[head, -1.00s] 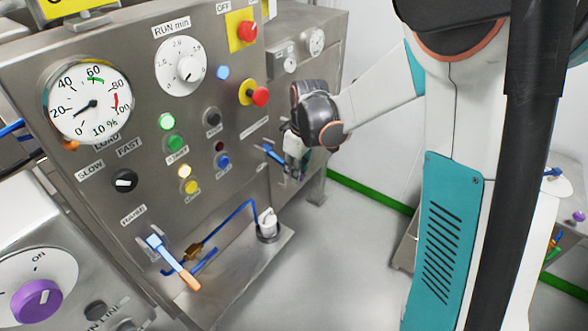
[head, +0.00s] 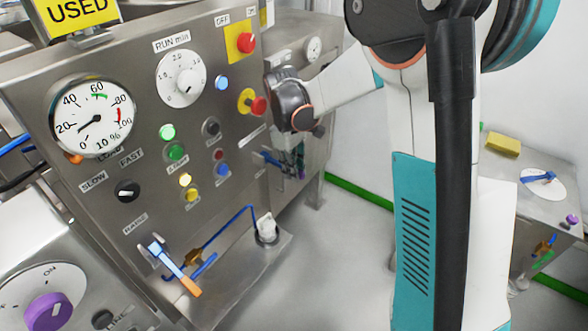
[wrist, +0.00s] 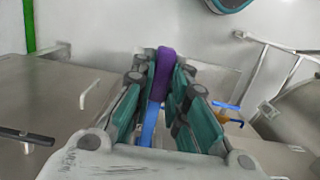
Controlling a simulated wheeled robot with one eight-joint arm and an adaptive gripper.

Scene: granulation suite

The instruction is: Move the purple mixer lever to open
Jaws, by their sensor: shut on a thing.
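The purple mixer lever (wrist: 163,72) shows in the wrist view as a purple grip on a blue shaft (wrist: 149,125). It lies between the teal fingers of my gripper (wrist: 165,92), which are shut on it. In the head view my gripper (head: 291,160) is at the far right end of the large steel panel, pointing down. Only a small bit of purple (head: 301,172) shows at its fingertips there. The lever's pivot and any position marks are hidden or too small to read.
The steel panel (head: 100,190) carries a gauge (head: 92,116), a RUN min dial (head: 182,78) and several buttons. An orange-handled blue lever (head: 175,265) sticks out low. Grey floor (head: 340,250) is clear between.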

